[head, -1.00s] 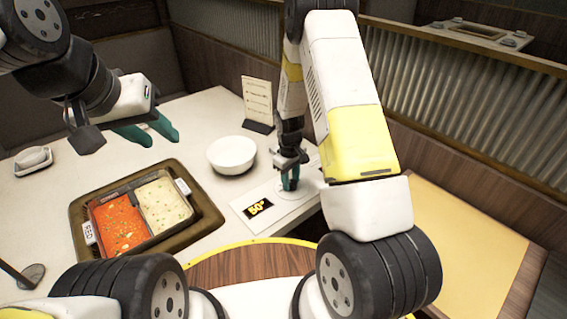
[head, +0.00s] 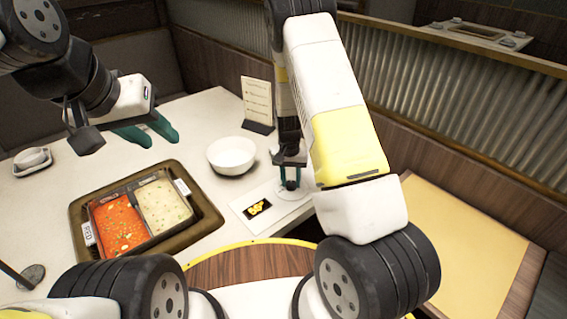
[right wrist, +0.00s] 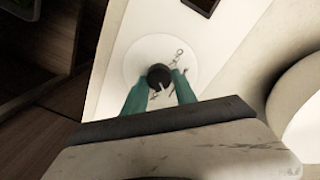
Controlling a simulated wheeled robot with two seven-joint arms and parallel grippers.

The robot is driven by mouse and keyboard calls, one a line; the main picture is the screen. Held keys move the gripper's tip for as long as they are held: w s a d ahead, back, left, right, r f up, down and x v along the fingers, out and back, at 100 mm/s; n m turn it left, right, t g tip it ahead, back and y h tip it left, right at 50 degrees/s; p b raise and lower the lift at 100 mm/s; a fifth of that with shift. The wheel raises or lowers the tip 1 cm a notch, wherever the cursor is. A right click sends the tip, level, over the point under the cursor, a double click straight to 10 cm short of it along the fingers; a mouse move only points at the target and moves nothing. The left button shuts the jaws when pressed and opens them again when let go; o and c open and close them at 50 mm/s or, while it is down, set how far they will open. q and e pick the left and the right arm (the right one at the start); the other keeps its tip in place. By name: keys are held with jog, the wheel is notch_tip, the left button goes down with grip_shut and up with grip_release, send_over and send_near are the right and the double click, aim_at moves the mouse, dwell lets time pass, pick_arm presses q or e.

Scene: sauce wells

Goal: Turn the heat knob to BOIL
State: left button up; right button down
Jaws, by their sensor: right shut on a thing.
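The heat knob is a small dark round knob (right wrist: 159,76) with a pale pointer mark, on a white round dial plate (right wrist: 135,60) in the right wrist view. In the head view the knob (head: 290,185) is small and partly hidden by my fingers. My right gripper (head: 290,178) has its green fingers around the knob, one on each side, and is shut on it. A dark display with yellow characters (head: 257,208) lies left of the knob; its reading is too blurred to tell. My left gripper (head: 147,133) is open and empty above the table's left part.
A pot with red and pale broth halves (head: 122,222) sits in a brown frame left of the panel. A white bowl (head: 231,155) stands just left of my right gripper. A menu card (head: 257,103) stands behind it.

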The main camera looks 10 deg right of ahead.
aim_at(291, 182)
jog(key=m, duration=0.3)
jog(key=shift+m, duration=0.4)
jog(key=shift+d+m, duration=0.1)
jog(key=shift+m, duration=1.6)
jog(key=c, duration=1)
grip_release()
jog(key=shift+r, duration=0.1)
jog(key=r, duration=0.7)
jog(key=shift+w+r, duration=0.2)
jog(key=shift+r, duration=0.1)
